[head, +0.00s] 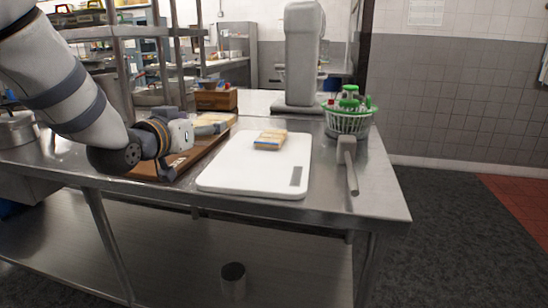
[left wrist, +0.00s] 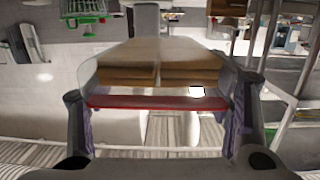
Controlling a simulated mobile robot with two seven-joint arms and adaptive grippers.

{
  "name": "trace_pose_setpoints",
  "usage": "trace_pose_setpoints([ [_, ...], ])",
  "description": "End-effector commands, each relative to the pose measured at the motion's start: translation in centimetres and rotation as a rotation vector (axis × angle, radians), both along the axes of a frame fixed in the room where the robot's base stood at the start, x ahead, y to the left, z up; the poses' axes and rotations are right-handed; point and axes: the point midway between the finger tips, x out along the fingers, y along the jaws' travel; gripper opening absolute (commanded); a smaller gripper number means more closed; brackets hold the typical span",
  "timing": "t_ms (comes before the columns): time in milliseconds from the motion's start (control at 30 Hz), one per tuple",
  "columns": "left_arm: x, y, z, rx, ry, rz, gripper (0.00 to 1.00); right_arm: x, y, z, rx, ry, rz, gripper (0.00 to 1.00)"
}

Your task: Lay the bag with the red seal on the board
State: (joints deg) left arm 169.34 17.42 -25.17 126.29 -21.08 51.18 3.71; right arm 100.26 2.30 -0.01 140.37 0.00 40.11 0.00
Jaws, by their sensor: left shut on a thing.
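My left gripper (head: 188,131) is over the left part of the steel table, above a brown wooden tray or board. In the left wrist view it is shut on the bag with the red seal (left wrist: 155,65), a clear bag with tan-brown contents; the red strip lies across the end near my palm. In the head view a tan bag (head: 214,119) shows just beyond the gripper and seems to be this one; its seal is hidden there. The white board (head: 240,180) lies to the right of the gripper. A tan bag with a blue seal (head: 269,140) lies on its far half.
The brown wooden tray (head: 200,160) lies left of the white board. A green-and-white basket (head: 347,120) and a grey-handled mallet-like tool (head: 349,165) are on the right. A tall grey appliance (head: 300,60) stands behind. The white board's near half is clear.

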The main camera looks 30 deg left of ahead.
Motion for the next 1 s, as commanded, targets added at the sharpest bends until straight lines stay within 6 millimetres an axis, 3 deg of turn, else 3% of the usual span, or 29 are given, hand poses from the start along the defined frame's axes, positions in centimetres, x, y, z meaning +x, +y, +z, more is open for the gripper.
trace_pose_setpoints([
  [267, 3.3, -1.4, -1.5, -0.02, -0.006, 0.002, 0.41, 0.2, 0.0, 0.2, 0.001, -0.007, 0.001, 0.4],
  [433, 7.4, -3.1, -3.7, -0.003, 0.004, -0.001, 0.41, 0.1, 0.0, 0.1, 0.0, -0.003, 0.0, 0.4],
  [600, 10.3, -4.3, -8.3, -0.004, 0.019, 0.0, 0.41, -1.8, 0.0, -1.7, 0.0, 0.068, 0.001, 0.4],
  [833, 11.9, -5.0, -9.8, -0.003, 0.009, 0.0, 0.41, -2.7, 0.0, -2.5, 0.0, 0.099, 0.001, 0.4],
  [1000, 12.1, -5.1, -12.9, -0.004, 0.009, 0.001, 0.41, -3.5, 0.0, -3.3, 0.0, 0.127, 0.001, 0.4],
])
